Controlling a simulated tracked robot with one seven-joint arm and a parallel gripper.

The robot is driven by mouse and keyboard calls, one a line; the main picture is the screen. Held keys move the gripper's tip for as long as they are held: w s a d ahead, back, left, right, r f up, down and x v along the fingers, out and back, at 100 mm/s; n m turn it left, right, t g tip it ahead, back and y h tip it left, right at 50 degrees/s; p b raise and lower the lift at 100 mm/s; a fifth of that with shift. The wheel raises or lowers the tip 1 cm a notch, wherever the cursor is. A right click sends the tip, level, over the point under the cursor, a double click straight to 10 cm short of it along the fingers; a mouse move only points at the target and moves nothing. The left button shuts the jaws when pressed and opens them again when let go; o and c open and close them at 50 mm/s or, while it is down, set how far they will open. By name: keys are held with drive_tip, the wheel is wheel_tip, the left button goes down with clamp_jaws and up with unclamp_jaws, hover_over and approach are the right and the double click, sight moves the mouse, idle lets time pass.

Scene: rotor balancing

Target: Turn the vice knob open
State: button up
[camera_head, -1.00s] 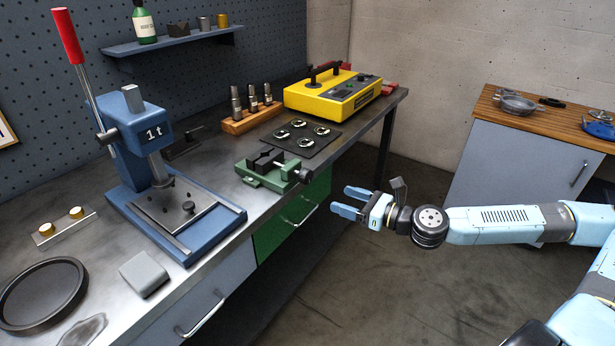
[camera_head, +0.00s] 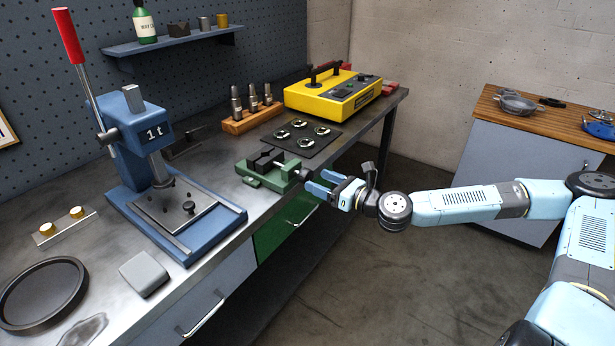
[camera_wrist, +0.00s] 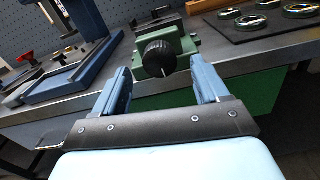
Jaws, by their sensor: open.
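The green vice (camera_head: 270,170) sits near the front edge of the workbench, with dark jaws. Its black round knob (camera_wrist: 159,58) faces me in the wrist view, with a pale line on its face. In the wrist view the fingers (camera_wrist: 160,82) stand left and right of the knob, with clear gaps. The knob appears at or just beyond the fingertips; I cannot tell the exact depth. Nothing is held.
A blue press (camera_head: 150,150) stands left of the vice. A black mat (camera_head: 303,138) with several metal rings lies behind it. A yellow case (camera_head: 333,95) and a wooden block with tools (camera_head: 252,119) stand farther back. The floor in front of the bench is clear.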

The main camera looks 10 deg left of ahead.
sight(310, 177)
drive_tip(key=shift+x, duration=2.55)
drive_tip(key=shift+c, duration=0.2)
drive_tip(key=c, duration=1)
